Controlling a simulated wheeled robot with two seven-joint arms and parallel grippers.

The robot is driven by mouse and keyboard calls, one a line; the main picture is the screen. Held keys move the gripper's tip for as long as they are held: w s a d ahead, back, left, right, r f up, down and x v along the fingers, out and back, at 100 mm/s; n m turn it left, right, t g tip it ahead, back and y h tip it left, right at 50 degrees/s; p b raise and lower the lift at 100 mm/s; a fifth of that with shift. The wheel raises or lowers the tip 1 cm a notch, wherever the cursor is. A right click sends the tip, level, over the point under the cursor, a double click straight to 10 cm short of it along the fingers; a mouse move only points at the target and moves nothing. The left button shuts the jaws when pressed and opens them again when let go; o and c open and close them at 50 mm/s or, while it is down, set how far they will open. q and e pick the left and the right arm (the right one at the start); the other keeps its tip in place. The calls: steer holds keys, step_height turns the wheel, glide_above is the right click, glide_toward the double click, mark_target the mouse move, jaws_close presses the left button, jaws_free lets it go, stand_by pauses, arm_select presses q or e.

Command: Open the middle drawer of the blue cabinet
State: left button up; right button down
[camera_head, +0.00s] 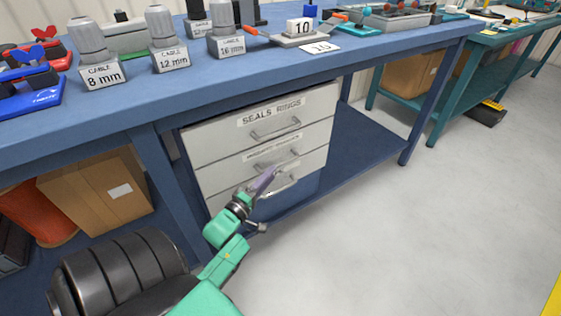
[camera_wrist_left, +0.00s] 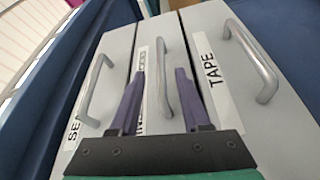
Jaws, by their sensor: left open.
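A light grey drawer unit sits under the blue workbench (camera_head: 165,165), with three closed drawers. The top drawer (camera_head: 215,137) is labelled SEALS RINGS. The middle drawer (camera_head: 220,172) has a small label, unreadable in the head view, and a bar handle (camera_head: 290,153) partly covered by my gripper. The bottom drawer has its own handle (camera_head: 287,187) and reads TAPE in the left wrist view. My left gripper (camera_head: 272,171) is open in front of the drawers. In the left wrist view its purple fingers (camera_wrist_left: 161,74) appear either side of the middle handle (camera_wrist_left: 164,88); contact cannot be told.
Cable glands with size signs, such as the 8 mm one (camera_head: 92,42), stand on the bench top. A cardboard box (camera_head: 90,195) sits on the lower shelf at left. A teal bench (camera_head: 480,50) stands at right.

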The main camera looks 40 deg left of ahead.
mark_target(281, 163)
arm_select(q)
steer(key=w, duration=0.3)
steer(key=w+b, duration=0.1)
steer(key=w, duration=0.1)
steer(key=shift+w+a+r, duration=0.1)
steer(key=shift+w+a, duration=0.2)
steer(key=shift+w, duration=0.05)
steer(key=shift+w+r, duration=0.1)
steer(key=shift+w, duration=0.25)
arm_select(e)
steer(key=r, duration=0.4)
steer(key=shift+a, duration=0.2)
arm_select(q)
jaws_close()
arm_select(e)
steer(key=shift+f, duration=0.1)
